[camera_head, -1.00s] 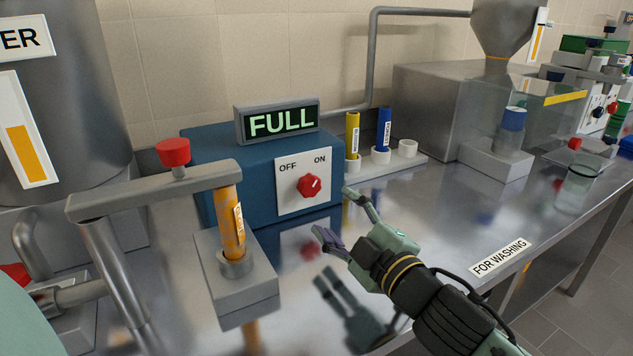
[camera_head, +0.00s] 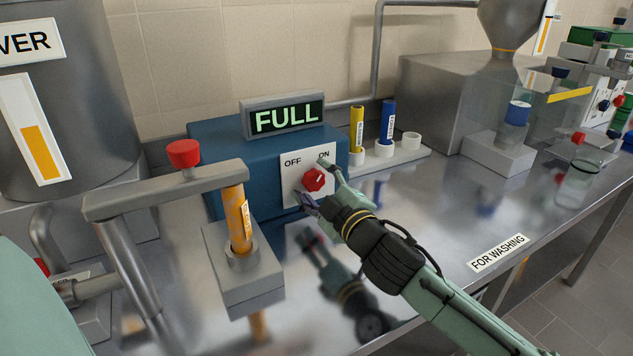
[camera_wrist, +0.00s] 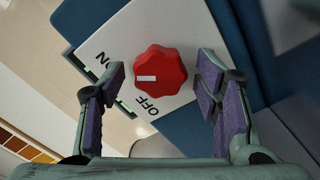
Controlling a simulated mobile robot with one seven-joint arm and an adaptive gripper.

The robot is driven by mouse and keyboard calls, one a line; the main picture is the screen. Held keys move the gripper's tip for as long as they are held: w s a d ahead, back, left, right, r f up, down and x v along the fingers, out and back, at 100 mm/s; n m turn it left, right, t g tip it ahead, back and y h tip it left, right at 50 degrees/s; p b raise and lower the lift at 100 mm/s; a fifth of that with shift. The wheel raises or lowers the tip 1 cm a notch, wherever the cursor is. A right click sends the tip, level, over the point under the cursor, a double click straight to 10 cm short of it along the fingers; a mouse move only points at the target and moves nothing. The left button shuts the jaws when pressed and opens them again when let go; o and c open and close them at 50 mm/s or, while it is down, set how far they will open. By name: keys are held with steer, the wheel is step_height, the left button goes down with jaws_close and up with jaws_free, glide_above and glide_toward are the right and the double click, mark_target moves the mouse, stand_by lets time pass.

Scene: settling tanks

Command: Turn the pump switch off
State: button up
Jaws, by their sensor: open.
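The pump switch is a red knob (camera_head: 314,179) on a white plate (camera_head: 293,182) marked OFF at left and ON at right. The plate is on the front of a blue box (camera_head: 222,147). The knob's white mark points toward ON; the wrist view also shows the knob (camera_wrist: 166,70) with its mark on the ON side. My gripper (camera_head: 313,181) is open, with one finger near the ON label and the other at the knob's lower left. In the wrist view its fingers (camera_wrist: 162,76) stand either side of the knob, with gaps; contact is not visible.
A display reading FULL (camera_head: 285,117) tops the box. Yellow (camera_head: 357,128) and blue (camera_head: 387,122) tubes stand in a rack at right.

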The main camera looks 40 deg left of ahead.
steer(key=shift+c, duration=0.3)
steer(key=c, duration=1.1)
steer(key=shift+f+n+b, duration=0.1)
steer(key=shift+n+b, duration=0.2)
steer(key=n+b, duration=0.2)
steer(key=shift+f+n, duration=0.1)
steer(key=shift+n, duration=0.3)
steer(key=n+b, duration=0.2)
steer(key=n, duration=0.1)
steer(key=shift+n, duration=0.3)
steer(key=n+b, duration=0.1)
steer(key=n, duration=0.2)
steer(key=shift+b, duration=0.35)
steer(key=shift+n+b, duration=0.5)
steer(key=shift+n, duration=1.7)
